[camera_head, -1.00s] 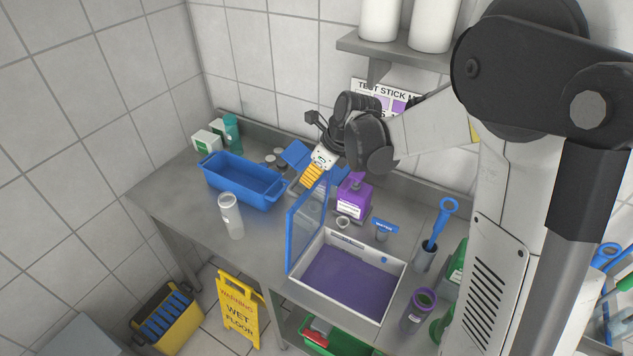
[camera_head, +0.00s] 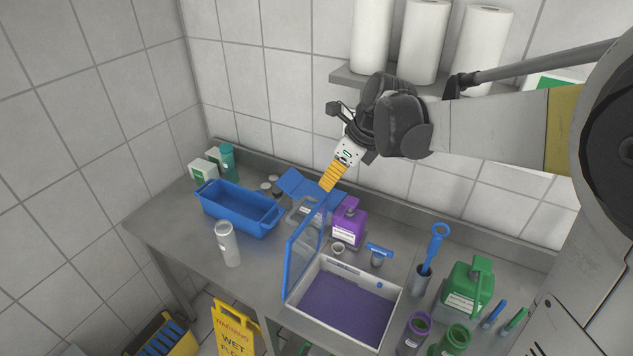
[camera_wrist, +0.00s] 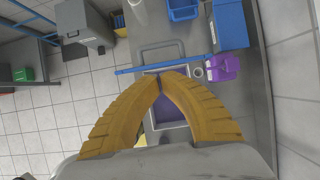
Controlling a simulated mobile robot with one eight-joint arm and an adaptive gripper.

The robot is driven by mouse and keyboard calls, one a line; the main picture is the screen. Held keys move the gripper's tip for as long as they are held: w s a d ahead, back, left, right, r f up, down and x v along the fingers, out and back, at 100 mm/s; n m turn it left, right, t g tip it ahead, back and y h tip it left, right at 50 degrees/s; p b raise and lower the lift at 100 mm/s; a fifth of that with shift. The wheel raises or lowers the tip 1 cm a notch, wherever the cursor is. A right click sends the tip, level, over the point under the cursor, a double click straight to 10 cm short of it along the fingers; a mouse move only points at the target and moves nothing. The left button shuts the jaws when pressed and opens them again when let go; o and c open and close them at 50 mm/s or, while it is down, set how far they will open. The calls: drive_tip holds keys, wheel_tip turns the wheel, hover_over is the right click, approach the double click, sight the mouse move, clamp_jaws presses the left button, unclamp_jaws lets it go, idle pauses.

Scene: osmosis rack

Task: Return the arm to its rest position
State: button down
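My gripper (camera_head: 330,180) hangs above the back of the steel counter, over the blue-lidded box. Its yellow ribbed fingers point down and to the left in the head view. In the wrist view my gripper (camera_wrist: 160,82) has its two fingertips meeting, with nothing visible between them. My arm reaches in from the right, raised in front of the wall and just below the shelf. No part of it touches the counter things in view.
On the counter (camera_head: 185,245) stand a blue bin (camera_head: 238,212), a white bottle (camera_head: 228,245), an open-lidded box (camera_head: 345,305) with purple inside, a purple jug (camera_head: 347,225) and a green jug (camera_head: 467,290). A shelf (camera_head: 350,78) with paper rolls (camera_head: 424,40) is close above my arm.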

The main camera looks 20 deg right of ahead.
drive_tip(key=s+f+n+t+h+b, duration=0.1)
drive_tip(key=s+f+n+b, duration=0.9)
drive_tip(key=f+n+b, duration=0.2)
drive_tip(key=s+f+n+t+h+b, duration=0.2)
drive_tip(key=s+f+n+b, duration=0.7)
drive_tip(key=f+n+b, duration=0.4)
drive_tip(key=shift+s+a+n+t+h, duration=0.15)
drive_tip(key=shift+s+n+t+h, duration=0.2)
drive_tip(key=shift+n, duration=0.65)
